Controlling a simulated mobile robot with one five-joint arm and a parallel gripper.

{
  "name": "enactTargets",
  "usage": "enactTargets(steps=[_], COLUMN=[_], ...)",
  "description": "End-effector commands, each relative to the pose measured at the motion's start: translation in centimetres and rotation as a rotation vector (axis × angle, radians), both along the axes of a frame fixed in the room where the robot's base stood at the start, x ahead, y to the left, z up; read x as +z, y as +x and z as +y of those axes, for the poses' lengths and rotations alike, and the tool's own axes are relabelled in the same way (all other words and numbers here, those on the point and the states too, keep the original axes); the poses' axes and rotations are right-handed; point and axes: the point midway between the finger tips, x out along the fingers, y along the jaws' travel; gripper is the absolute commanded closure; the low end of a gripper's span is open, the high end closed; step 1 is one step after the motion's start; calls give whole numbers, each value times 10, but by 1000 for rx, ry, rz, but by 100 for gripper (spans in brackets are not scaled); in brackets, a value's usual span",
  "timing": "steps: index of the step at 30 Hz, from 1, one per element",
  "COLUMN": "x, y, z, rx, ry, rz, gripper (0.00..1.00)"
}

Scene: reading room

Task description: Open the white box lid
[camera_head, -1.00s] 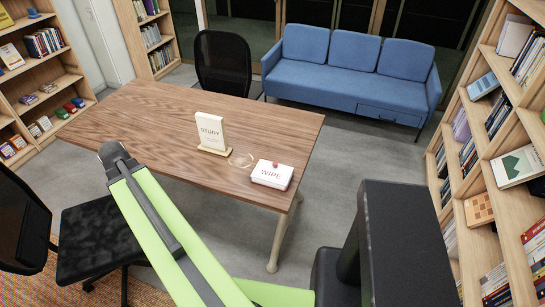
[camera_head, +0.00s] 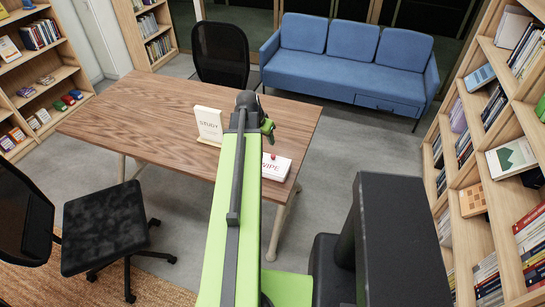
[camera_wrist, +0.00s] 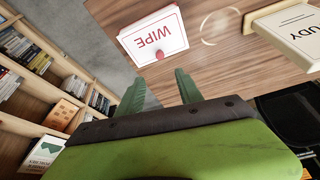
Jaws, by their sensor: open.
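The white box (camera_head: 281,169) marked "WIPE" sits near the right front corner of the wooden table (camera_head: 170,105), partly hidden by my arm in the head view. In the wrist view the white box (camera_wrist: 155,38) lies ahead of the fingers, its lid shut, with a small red knob (camera_wrist: 159,54) at the near edge. My gripper (camera_wrist: 160,88) is open and empty, its two green fingers apart and not touching the box. In the head view the gripper (camera_head: 267,126) is above the table near the box, mostly seen from behind.
A "STUDY" sign (camera_head: 208,125) stands left of the box. A clear round disc (camera_wrist: 221,26) lies between them. A bookshelf (camera_head: 500,150) stands on the right. A black chair (camera_head: 103,228) is at the table's front. The table's left half is clear.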

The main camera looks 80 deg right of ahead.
Motion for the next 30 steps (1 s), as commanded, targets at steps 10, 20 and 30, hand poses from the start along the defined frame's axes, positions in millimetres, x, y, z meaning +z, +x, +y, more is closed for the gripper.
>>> enactTargets(steps=[10,20,30], x=[-82,-140,-141], y=[-11,-21,-22], z=[-29,-52,-54], rx=[-1,-2,0], ry=[0,0,0], rz=[0,0,0], gripper=[57,57,57])
